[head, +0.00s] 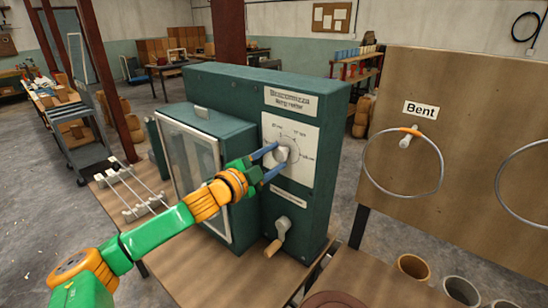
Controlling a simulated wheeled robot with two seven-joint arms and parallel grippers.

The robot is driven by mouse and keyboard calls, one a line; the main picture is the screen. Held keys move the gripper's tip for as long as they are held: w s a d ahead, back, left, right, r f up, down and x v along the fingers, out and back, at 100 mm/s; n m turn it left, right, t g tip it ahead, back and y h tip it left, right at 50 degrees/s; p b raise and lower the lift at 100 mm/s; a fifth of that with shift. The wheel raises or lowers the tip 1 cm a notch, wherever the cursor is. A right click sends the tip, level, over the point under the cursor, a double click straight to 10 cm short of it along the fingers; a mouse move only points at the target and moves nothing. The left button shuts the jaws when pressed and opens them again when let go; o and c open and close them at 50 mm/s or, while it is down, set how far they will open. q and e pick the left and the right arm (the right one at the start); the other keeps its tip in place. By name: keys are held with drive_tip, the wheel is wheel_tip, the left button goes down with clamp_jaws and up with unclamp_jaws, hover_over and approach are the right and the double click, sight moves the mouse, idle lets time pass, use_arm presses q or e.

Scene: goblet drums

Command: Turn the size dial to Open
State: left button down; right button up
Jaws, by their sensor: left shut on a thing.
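The size dial (282,154) is a grey knob on a white panel (304,137) on the front of a dark green machine (325,190). The position labels around the dial are too small to read. My left gripper (276,158) reaches in from the left, its two blue fingers shut on the dial, one above and one below. The fingers and wrist hide part of the dial. My right gripper is not in view.
A crank with a wooden handle (273,248) sits below the dial. A glass-fronted door (195,165) is left of my wrist. A board labelled Bent (420,109) with hanging hoops stands at right. Cups (461,290) are at the lower right.

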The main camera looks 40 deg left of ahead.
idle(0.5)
use_arm(q)
drive_tip(key=shift+c, duration=1.4)
unclamp_jaws()
drive_tip(key=shift+s+a+f+b, duration=0.15)
drive_tip(key=shift+s+f+b, duration=0.25)
drive_tip(key=shift+b, duration=0.2)
drive_tip(key=s, duration=0.6)
drive_tip(key=shift+s+a+r, duration=0.15)
drive_tip(key=shift+r, duration=0.25)
